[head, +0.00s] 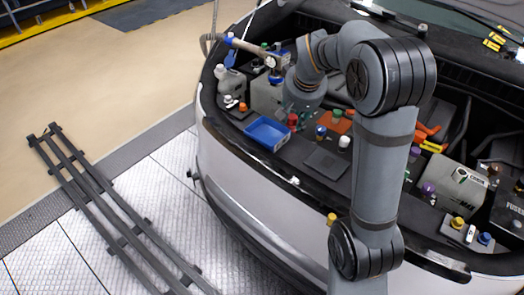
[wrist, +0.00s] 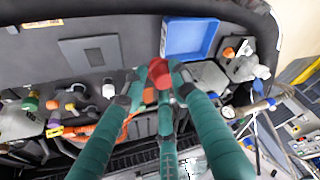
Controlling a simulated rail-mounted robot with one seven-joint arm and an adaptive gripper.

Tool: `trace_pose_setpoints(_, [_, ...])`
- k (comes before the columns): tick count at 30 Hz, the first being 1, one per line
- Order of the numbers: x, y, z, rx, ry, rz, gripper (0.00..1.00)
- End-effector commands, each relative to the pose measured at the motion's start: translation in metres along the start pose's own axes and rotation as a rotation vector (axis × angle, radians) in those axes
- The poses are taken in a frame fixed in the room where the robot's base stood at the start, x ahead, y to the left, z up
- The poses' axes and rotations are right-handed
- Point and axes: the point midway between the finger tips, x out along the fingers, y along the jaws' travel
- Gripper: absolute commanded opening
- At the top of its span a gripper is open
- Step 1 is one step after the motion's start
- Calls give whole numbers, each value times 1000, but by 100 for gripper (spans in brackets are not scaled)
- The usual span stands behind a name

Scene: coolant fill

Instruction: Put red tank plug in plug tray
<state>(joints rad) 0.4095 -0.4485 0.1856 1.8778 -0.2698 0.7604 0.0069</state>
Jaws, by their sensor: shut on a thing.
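The red plug (wrist: 158,70) is between my green fingers in the wrist view. My gripper (wrist: 160,84) is shut on it. In the head view the red plug (head: 293,119) shows below my wrist, just right of the blue tray. The blue tray (head: 250,136) lies on the dark front ledge of the engine bay and looks empty. In the wrist view the tray (wrist: 166,40) is above and right of the plug, close to it. The plug's lower part is hidden by my fingers, and I cannot tell its height above the ledge.
A dark flat pad (head: 325,163) lies right of the tray, with a white cap (head: 344,141) near it. Bottles and small caps (head: 228,101) stand left of the tray.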

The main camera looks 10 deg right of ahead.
Motion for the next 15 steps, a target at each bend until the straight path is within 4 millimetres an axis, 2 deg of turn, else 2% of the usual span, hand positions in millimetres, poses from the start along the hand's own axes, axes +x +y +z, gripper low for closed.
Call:
trace_pose_setpoints(1, [15,6,-2,11,5,3,4])
trace_pose_setpoints(4, [23,13,-9,19,12,5,4])
trace_pose_setpoints(7, [30,10,-14,19,12,5,4])
trace_pose_setpoints(11, [48,-10,-22,14,11,5,4])
trace_pose_setpoints(15, [75,-37,-31,17,9,5,4])
